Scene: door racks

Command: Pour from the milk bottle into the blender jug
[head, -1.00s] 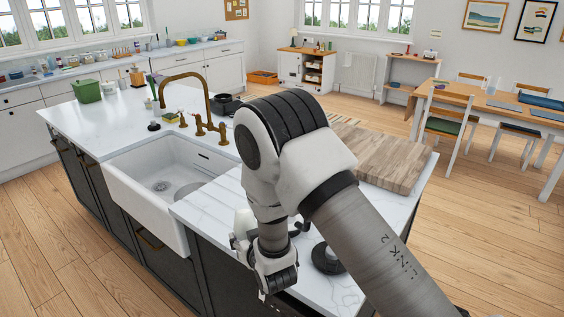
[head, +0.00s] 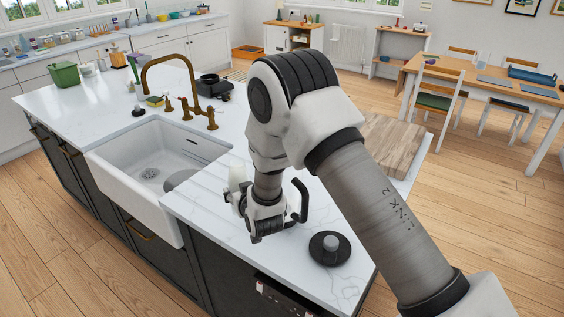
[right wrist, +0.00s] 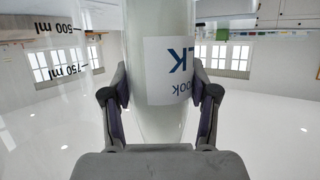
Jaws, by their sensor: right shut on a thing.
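The milk bottle (head: 237,175) is white and shows beside my right gripper in the head view. In the right wrist view the bottle (right wrist: 165,65) stands between the two fingers, with its label upside down. My right gripper (head: 258,213) is shut on it over the counter; the wrist view shows the fingers (right wrist: 163,95) touching both sides. The blender jug is clear; its black handle (head: 299,202) shows just right of my gripper, which hides most of the jug. Its 500 ml and 750 ml marks (right wrist: 62,50) show left of the bottle. My left gripper is out of view.
A black disc with a grey knob (head: 330,249) lies on the counter (head: 215,195) near its front right. The white sink (head: 150,170) with a brass tap (head: 175,75) is left of my gripper. A wooden board (head: 390,145) lies behind my arm.

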